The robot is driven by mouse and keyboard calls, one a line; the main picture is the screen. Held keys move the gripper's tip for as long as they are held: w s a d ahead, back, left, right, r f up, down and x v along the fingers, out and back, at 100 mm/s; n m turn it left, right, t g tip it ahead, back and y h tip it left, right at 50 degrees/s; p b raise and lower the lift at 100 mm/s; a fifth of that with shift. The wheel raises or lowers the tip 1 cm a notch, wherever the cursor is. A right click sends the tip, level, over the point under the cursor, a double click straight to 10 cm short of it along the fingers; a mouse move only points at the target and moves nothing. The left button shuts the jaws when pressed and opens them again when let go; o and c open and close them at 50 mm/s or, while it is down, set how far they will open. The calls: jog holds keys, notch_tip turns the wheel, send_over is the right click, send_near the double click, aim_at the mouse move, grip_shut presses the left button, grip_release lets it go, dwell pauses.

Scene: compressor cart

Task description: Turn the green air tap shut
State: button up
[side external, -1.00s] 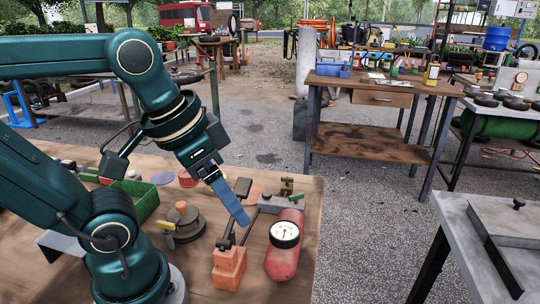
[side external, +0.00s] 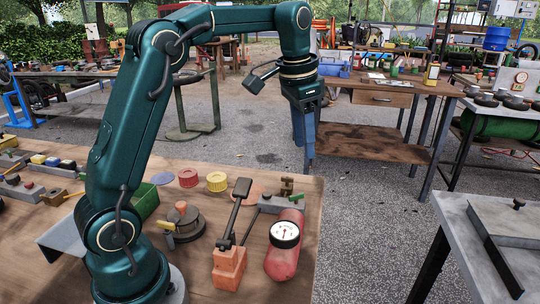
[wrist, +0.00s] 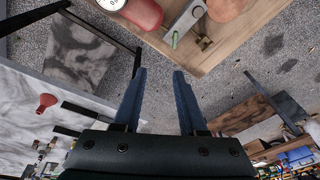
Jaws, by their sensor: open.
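The green air tap (side external: 297,200) is a small green handle on a grey block (side external: 272,205), beside the red tank with a round gauge (side external: 284,258). In the wrist view the green tap (wrist: 174,40) shows near the table edge, at the top centre, beyond my fingertips. My gripper (side external: 309,160) points down past the table's far edge, above and beyond the tap, apart from it. Its two blue fingers (wrist: 160,74) are spread with nothing between them.
A brass-brown fitting (side external: 287,187) stands right by the tap. An orange block with a long black lever (side external: 229,266) is left of the tank. A round dark device (side external: 183,228) and a yellow spool (side external: 217,181) lie further left. Bare gravel lies below my gripper.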

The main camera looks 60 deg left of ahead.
jog(key=g, duration=0.2)
send_over(297, 194)
jog(key=shift+n, duration=0.4)
notch_tip(297, 194, down, 9)
jog(key=shift+d+f, duration=0.1)
jog(key=shift+f, duration=0.1)
jog(key=shift+s+f, duration=0.1)
jog(key=shift+f, duration=2.7)
grip_shut()
